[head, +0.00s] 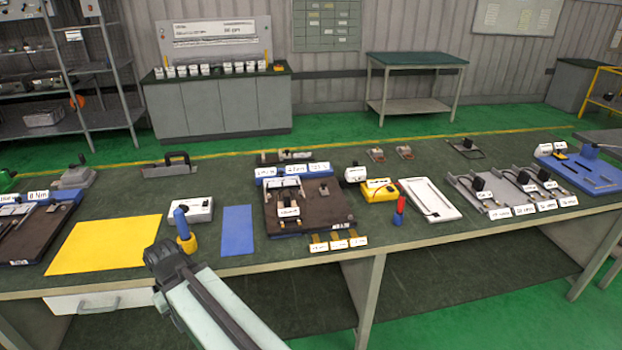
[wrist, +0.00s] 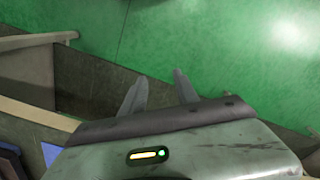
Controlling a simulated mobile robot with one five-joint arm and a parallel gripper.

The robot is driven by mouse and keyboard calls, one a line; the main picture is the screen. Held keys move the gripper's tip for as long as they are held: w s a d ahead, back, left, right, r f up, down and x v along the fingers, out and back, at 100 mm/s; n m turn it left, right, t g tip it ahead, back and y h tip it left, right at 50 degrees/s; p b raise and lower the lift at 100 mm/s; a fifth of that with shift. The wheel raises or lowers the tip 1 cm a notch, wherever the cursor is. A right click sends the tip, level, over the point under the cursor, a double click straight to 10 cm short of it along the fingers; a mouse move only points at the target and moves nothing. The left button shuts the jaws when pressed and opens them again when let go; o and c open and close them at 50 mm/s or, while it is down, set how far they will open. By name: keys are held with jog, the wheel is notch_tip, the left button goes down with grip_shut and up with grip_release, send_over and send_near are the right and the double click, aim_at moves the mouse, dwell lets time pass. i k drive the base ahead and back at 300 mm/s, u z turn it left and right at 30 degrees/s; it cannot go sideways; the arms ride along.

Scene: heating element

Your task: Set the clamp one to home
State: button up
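A dark brown fixture board (head: 325,215) lies on the bench, with small black and white clamp-like parts on it, one of them a labelled part (head: 288,208) near its front left. I cannot read which part is clamp one. My gripper (wrist: 160,75) shows two grey fingers spread apart with nothing between them in the wrist view, over the floor and bench edge. In the head view my arm reaches up from the bottom, and its dark end is left of the board, apart from it. The fingers are not clear there.
A yellow mat (head: 105,244) and a blue mat (head: 237,230) lie left of the board. A blue-handled tool in a yellow holder (head: 187,243) stands close to my arm's end. A yellow box (head: 379,190), white tray (head: 430,199) and grey fixture (head: 510,186) are to the right.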

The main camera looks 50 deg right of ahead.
aim_at(282, 181)
jog(key=u, duration=0.95)
jog(key=k, duration=1)
jog(key=z, duration=0.9)
jog(key=i, duration=1)
jog(key=u, duration=0.1)
